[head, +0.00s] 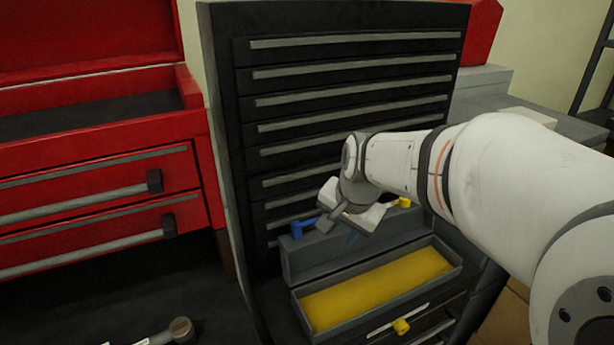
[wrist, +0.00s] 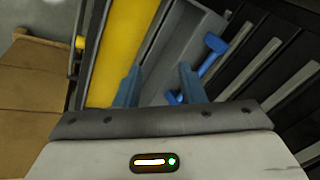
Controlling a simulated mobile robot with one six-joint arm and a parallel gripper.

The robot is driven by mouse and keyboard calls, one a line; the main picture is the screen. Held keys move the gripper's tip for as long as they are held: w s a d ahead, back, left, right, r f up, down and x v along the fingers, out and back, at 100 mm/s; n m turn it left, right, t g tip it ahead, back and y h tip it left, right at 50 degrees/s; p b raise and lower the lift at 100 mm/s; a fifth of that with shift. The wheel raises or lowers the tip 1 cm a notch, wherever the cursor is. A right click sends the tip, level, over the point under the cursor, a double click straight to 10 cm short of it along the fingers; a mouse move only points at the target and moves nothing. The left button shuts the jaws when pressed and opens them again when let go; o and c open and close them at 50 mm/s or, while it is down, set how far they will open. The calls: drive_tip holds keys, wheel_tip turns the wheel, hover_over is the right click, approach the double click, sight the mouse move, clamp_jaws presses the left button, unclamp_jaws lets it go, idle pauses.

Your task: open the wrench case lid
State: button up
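A grey case (head: 453,273) with a yellow inside stands in front of a black drawer cabinet. Its yellow inside is uncovered and also shows in the wrist view (wrist: 120,45). A raised grey part (head: 303,262), which looks like the lid standing up, runs along the back of the case. I cannot tell for sure that it is the lid. My gripper (wrist: 158,68) is above this grey part, its two fingers apart with nothing visibly held between them. In the head view my wrist hides part of the grey part and most of the fingers.
A blue handle-like piece (head: 297,229) sits at the left end of the grey part, close to my gripper. A yellow knob (head: 401,327) is at the front below the case. The black drawer cabinet (head: 225,120) rises close behind. A red tool chest (head: 90,165) stands to the left.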

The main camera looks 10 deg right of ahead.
drive_tip(key=w+m+t, duration=0.1)
drive_tip(key=w+m, duration=0.5)
drive_tip(key=w, duration=0.5)
drive_tip(key=x, duration=0.3)
drive_tip(key=p+x, duration=0.1)
drive_tip(key=x, duration=0.3)
drive_tip(key=shift+w+d+f, duration=0.15)
drive_tip(key=shift+d+f, duration=0.05)
drive_tip(key=shift+f, duration=0.15)
drive_tip(key=shift+c, duration=0.6)
drive_tip(key=shift+r, duration=0.1)
clamp_jaws()
